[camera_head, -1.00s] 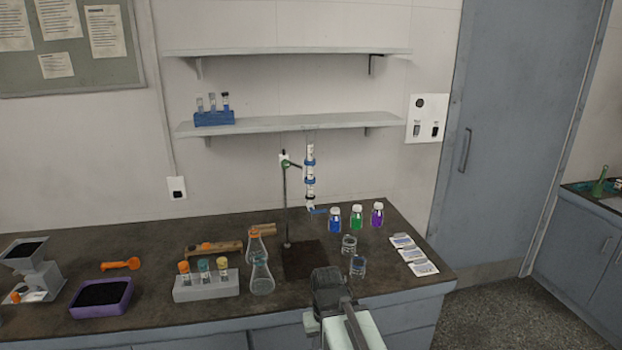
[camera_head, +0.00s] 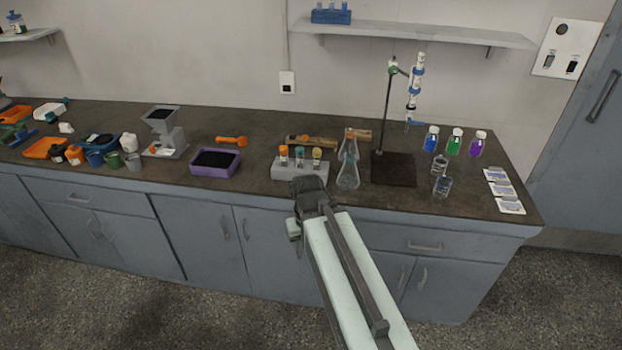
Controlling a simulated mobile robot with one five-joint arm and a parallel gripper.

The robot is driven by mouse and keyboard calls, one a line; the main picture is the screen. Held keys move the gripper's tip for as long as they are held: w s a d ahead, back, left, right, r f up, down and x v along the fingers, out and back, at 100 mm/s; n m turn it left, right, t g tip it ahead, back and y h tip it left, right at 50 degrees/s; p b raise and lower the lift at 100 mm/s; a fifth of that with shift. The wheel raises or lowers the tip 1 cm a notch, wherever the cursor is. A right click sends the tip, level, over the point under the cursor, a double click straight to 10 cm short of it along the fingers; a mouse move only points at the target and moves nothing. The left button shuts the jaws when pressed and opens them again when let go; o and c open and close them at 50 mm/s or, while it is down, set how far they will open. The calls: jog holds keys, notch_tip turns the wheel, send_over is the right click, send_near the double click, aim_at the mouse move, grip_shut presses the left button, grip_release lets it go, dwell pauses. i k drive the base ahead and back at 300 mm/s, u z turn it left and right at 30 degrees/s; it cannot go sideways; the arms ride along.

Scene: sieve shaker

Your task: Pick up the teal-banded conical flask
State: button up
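Two clear conical flasks stand close together on the dark bench, one behind the other. The front flask (camera_head: 348,176) has a faint bluish-teal tint at its neck and looks like the teal-banded one. The rear flask (camera_head: 350,136) shows orange at its neck and is partly hidden by the front one. My gripper (camera_head: 308,188) is in front of the bench edge, left of the front flask and apart from it in the picture. It overlaps the lower edge of the vial rack. Its fingers are dark and seen from behind, so their opening is hidden.
A grey rack (camera_head: 288,170) with orange, teal and yellow-capped vials stands left of the flasks. A burette stand (camera_head: 385,110) on a dark base is to their right. Glass beakers (camera_head: 441,186) and coloured bottles (camera_head: 454,142) stand further right. A purple tray (camera_head: 215,163) is further left.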

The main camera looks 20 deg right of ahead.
aim_at(348, 179)
jog(key=u, duration=3.25)
jog(key=k, duration=2.2)
jog(key=z, duration=0.7)
jog(key=i, duration=1)
jog(key=u, duration=0.05)
